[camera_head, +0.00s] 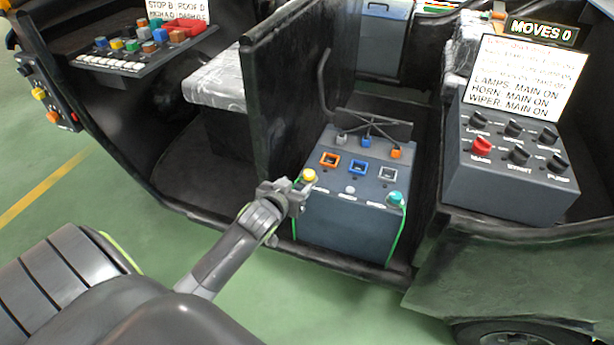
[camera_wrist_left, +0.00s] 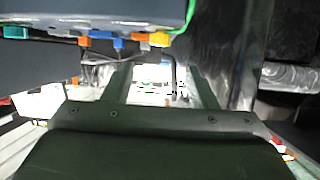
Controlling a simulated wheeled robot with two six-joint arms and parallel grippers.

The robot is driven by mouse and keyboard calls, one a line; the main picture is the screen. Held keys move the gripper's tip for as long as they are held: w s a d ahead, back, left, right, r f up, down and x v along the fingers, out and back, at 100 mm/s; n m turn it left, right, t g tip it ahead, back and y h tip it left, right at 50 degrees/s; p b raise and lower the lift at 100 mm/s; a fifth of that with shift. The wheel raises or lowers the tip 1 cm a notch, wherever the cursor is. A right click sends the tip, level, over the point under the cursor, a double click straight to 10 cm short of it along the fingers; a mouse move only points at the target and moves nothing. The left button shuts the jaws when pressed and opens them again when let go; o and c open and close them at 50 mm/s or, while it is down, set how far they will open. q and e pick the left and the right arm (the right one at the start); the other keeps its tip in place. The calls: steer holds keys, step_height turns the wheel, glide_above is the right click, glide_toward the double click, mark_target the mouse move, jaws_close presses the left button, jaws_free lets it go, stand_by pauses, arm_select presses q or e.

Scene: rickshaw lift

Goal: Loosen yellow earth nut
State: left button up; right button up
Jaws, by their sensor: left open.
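The yellow earth nut (camera_head: 309,175) sits on the top front left corner of a dark grey box (camera_head: 347,222). My left gripper (camera_head: 296,191) is at that corner, just left of the nut. I cannot tell whether it touches the nut. In the left wrist view the two fingers of my left gripper (camera_wrist_left: 162,85) stand apart with nothing clearly between them. My right gripper is in neither view.
A teal nut (camera_head: 395,198) with a green wire sits on the box's right front corner. Orange, blue and grey square sockets (camera_head: 358,167) lie between. A black panel (camera_head: 285,100) rises left behind. A switch box (camera_head: 510,165) stands right.

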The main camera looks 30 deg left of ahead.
mark_target(309, 173)
arm_select(q)
steer(key=b+x, duration=0.2)
steer(key=x, duration=0.7)
steer(key=shift+w+f, duration=0.1)
steer(key=shift+w, duration=0.15)
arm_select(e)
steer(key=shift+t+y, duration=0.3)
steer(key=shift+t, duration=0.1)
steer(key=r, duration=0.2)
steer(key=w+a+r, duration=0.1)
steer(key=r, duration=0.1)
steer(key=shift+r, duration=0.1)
arm_select(q)
steer(key=shift+c, duration=0.2)
steer(key=c, duration=0.9)
